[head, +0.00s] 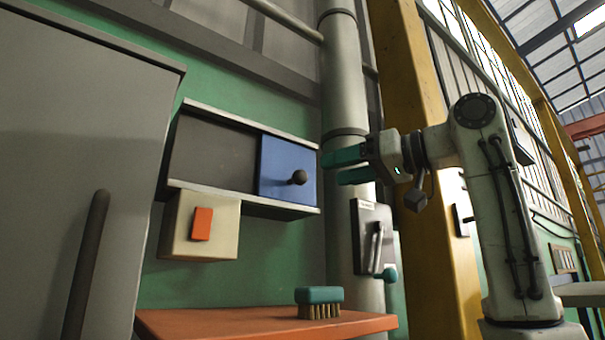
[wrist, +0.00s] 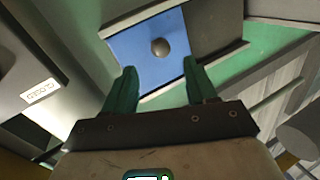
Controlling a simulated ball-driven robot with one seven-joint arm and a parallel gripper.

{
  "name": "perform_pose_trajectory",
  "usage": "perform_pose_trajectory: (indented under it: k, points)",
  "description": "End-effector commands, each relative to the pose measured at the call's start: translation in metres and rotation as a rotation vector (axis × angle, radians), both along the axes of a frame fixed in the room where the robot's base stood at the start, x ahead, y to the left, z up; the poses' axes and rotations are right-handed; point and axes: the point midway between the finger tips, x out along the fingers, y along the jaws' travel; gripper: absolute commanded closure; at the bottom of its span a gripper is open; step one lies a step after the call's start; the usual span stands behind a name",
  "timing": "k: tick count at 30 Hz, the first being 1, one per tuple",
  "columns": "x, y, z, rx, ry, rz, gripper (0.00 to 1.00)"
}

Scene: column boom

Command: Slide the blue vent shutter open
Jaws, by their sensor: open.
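The blue vent shutter (head: 280,167) is a flat panel at the right end of a grey-railed frame (head: 222,196) on the green wall. A dark round knob (head: 298,178) sticks out from it. The left part of the frame shows a dark grey area (head: 212,154). My gripper (head: 338,167) has green fingers, open and empty, to the right of the shutter in the head view. In the wrist view the shutter (wrist: 138,50) and its knob (wrist: 160,47) lie ahead, beyond and between the open fingers (wrist: 157,80). The fingers appear apart from the knob.
A cream box with an orange switch (head: 202,224) is below the frame. A green brush (head: 319,301) stands on an orange shelf (head: 240,324). A lever box (head: 372,237) and a grey pipe (head: 343,80) are near my arm. A grey cabinet (head: 75,130) stands left.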

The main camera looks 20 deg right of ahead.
Motion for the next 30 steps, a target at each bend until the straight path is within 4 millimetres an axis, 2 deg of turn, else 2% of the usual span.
perform_pose_trajectory:
  k: [6,12,17,25,30]
  points:
    - [0.034,0.025,0.003,0.001,0.004,0.001,0.43]
    - [0.055,0.040,0.002,0.000,0.001,0.001,0.43]
    - [0.062,0.046,0.000,0.000,0.001,0.000,0.43]
    - [0.063,0.046,0.000,-0.001,0.001,0.000,0.43]
    - [0.063,0.046,0.000,0.000,0.000,0.000,0.58]
